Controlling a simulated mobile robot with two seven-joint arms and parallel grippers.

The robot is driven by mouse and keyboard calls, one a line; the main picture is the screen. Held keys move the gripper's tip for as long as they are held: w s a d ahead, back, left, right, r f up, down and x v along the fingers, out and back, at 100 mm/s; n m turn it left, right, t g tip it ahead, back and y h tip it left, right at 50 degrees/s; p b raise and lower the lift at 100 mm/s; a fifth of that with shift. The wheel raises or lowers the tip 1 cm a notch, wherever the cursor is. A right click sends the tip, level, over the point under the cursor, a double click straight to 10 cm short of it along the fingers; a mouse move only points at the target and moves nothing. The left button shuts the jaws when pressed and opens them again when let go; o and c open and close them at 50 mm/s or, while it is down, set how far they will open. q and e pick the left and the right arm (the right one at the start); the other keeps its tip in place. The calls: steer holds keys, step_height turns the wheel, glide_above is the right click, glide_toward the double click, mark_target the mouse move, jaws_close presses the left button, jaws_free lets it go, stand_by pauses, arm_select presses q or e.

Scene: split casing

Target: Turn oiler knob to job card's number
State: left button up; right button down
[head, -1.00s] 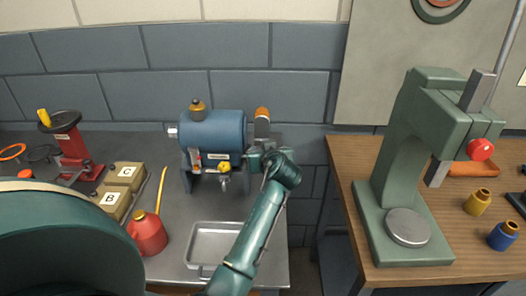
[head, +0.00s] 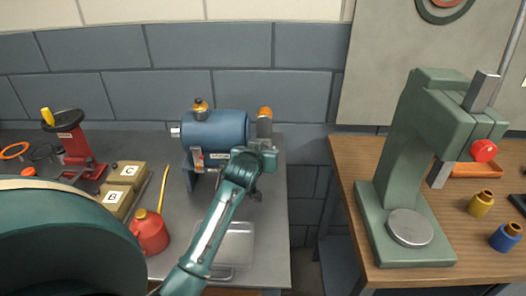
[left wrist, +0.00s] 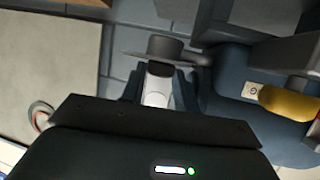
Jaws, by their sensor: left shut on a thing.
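A blue motor-like casing (head: 217,128) stands on the left bench, with a brass oiler cup (head: 200,108) on top. My left gripper (head: 267,152) is at the casing's right end, mostly hidden by my own wrist. In the left wrist view its fingers (left wrist: 158,88) are shut on a light grey piece (left wrist: 157,92) by a grey flange (left wrist: 160,48). A grey post with an orange top (head: 264,114) stands just above the gripper. A yellow knob (left wrist: 290,103) shows beside a small white label (left wrist: 253,90), whose mark I cannot read. No readable job card shows. My right gripper is not in view.
A red oil can (head: 149,232), boxes marked B and C (head: 122,188) and a grey tray (head: 232,245) are on the bench. A green press (head: 400,160) stands on the wooden bench (head: 350,160) at right, across a gap.

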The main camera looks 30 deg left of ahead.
arm_select(q)
steer(key=shift+a+r+m+h, duration=0.1)
steer(key=shift+a+m+h, duration=0.05)
steer(key=shift+m+h, duration=0.5)
steer(key=o, duration=0.7)
steer(key=shift+n+y, duration=0.35)
